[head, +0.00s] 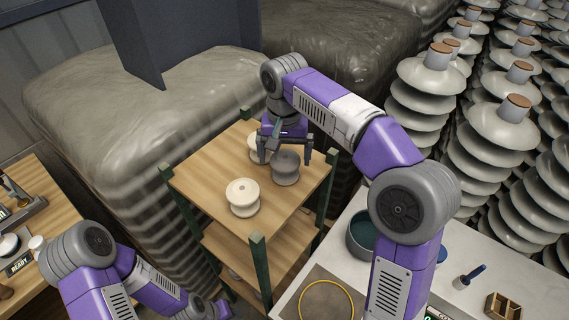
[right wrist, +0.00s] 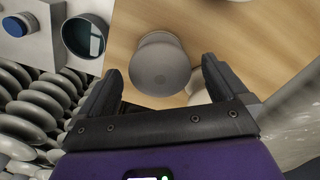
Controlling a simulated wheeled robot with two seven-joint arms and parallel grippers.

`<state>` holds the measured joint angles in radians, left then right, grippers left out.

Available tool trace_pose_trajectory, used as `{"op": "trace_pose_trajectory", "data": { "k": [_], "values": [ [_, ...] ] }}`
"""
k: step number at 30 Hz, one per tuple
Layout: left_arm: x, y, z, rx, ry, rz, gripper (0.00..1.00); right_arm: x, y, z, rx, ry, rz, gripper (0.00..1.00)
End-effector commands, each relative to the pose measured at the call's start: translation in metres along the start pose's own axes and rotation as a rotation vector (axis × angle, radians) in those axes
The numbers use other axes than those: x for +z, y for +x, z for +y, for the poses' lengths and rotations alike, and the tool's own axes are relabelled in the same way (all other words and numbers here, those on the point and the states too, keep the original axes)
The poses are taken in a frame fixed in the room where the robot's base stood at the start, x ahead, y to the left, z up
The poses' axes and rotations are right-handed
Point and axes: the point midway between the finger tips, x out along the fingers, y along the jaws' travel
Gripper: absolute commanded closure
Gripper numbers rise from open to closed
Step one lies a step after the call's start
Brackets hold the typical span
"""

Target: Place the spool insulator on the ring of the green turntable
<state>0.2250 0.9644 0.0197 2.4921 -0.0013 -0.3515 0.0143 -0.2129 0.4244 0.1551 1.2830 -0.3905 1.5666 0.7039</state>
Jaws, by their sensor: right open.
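Three spool insulators stand upright on the wooden top of a shelf: a cream one (head: 242,198) at the front, a pale one (head: 257,146) behind, partly hidden by my gripper, and a grey one (head: 285,170) to the right. My right gripper (head: 286,157) is open above the grey spool. In the right wrist view a grey spool (right wrist: 160,65) lies between the spread fingers, with no visible contact; another (right wrist: 197,90) is partly hidden by a finger. A yellow ring (head: 327,281) lies on a brownish square on the right table. No plainly green turntable shows. My left gripper (head: 222,309) is barely visible at the bottom.
The shelf (head: 210,184) has green corner posts (head: 258,252) rising above its top. A round teal-lined container (head: 360,240) stands on the white table (head: 455,270), partly behind my right arm. Large insulator stacks (head: 430,85) fill the right. A wooden bench (head: 45,215) is at left.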

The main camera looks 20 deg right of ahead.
Motion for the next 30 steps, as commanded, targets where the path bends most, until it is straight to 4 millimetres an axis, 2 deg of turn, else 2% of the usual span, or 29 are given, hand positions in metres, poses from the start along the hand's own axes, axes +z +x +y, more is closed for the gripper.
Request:
{"op": "trace_pose_trajectory", "data": {
  "k": [3, 7, 11, 17, 30],
  "values": [
    [-0.001, 0.005, -0.002, 0.000, 0.000, 0.001, 0.57, 0.000, 0.021, 0.004, 0.003, 0.001, -0.003, 0.00],
    [-0.001, 0.008, -0.003, 0.000, 0.000, 0.002, 0.57, 0.000, 0.039, 0.004, 0.002, 0.000, -0.002, 0.00],
    [-0.001, 0.008, -0.003, 0.000, 0.000, 0.002, 0.57, 0.000, 0.046, 0.004, 0.001, 0.001, -0.001, 0.00],
    [-0.001, 0.008, -0.003, 0.000, 0.000, 0.002, 0.57, 0.000, 0.045, 0.004, 0.000, 0.001, -0.001, 0.00],
    [-0.001, 0.008, -0.003, 0.000, 0.000, 0.002, 0.57, 0.000, 0.045, 0.004, 0.000, 0.001, -0.001, 0.66]
  ]
}}
